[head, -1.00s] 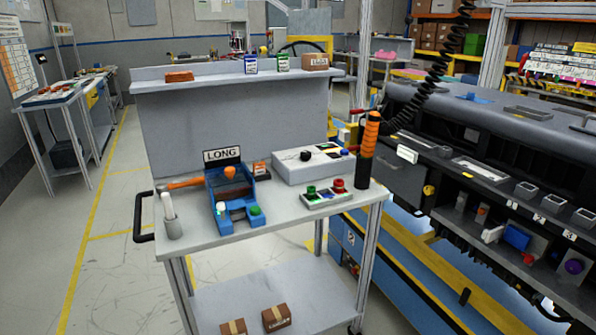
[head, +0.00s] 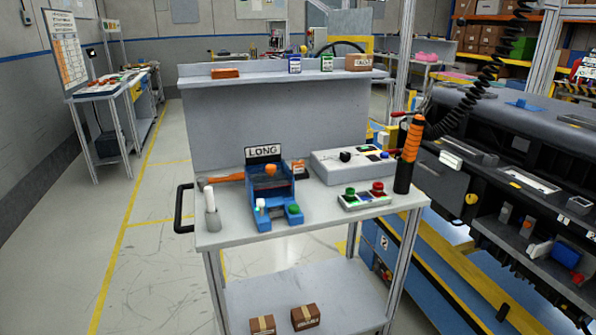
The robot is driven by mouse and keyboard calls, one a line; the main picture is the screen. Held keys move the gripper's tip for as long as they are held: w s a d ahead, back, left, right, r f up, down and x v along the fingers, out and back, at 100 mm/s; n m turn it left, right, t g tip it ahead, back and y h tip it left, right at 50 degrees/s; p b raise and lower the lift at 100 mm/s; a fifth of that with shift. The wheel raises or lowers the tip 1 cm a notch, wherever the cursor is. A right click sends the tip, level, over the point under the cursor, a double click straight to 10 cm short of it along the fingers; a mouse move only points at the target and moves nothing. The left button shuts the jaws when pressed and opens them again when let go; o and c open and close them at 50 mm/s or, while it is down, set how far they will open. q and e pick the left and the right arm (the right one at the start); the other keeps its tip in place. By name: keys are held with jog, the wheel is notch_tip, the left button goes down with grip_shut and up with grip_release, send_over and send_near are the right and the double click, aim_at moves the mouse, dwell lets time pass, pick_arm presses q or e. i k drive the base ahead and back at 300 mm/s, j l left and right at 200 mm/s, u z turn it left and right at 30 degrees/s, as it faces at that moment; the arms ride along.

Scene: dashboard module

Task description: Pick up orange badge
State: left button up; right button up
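No thing in the head view can be told for certain as the orange badge. A small orange and dark piece (head: 300,169) stands on the cart top (head: 328,205), just right of the blue fixture (head: 270,198) with the LONG sign; its markings are too small to read. A flat orange block (head: 225,73) lies on the upper ledge at the left. Blue (head: 295,64) and green (head: 327,63) small cards stand on the same ledge. Neither of my grippers is in view.
A grey box with knobs (head: 350,165), a panel with green and red buttons (head: 364,200) and an orange-handled tool (head: 409,152) stand on the cart's right. A holder with a white stick (head: 212,215) is at its left. The floor left of the cart is clear.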

aim_at(297, 166)
jog(key=i+l, duration=0.85)
jog(key=l, duration=0.3)
jog(key=i+j+u, duration=0.05)
